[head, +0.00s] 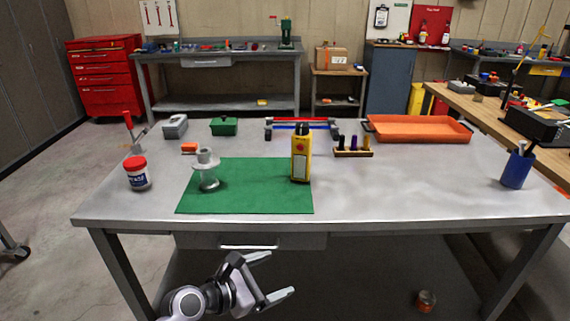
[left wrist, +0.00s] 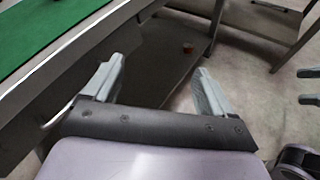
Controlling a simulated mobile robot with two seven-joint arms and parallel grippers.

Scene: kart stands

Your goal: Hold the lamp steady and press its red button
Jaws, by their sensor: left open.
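The lamp (head: 301,168) is a yellow upright body with a dark top and a red button (head: 300,147) on the side facing me. It stands at the right edge of the green mat (head: 245,200) on the workbench, with nothing holding it. My left gripper (head: 280,274) is open and empty, in front of the bench and below its top, well away from the lamp. In the left wrist view its two fingers (left wrist: 160,66) are spread, with the bench edge and floor beyond. Two grey tips at that view's right edge may be my right gripper (left wrist: 309,86); the rest is cut off.
Right are a rack (head: 353,153) of dark and purple pieces, an orange tray (head: 420,128) and a blue cup (head: 516,170). The bench's front right is clear.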

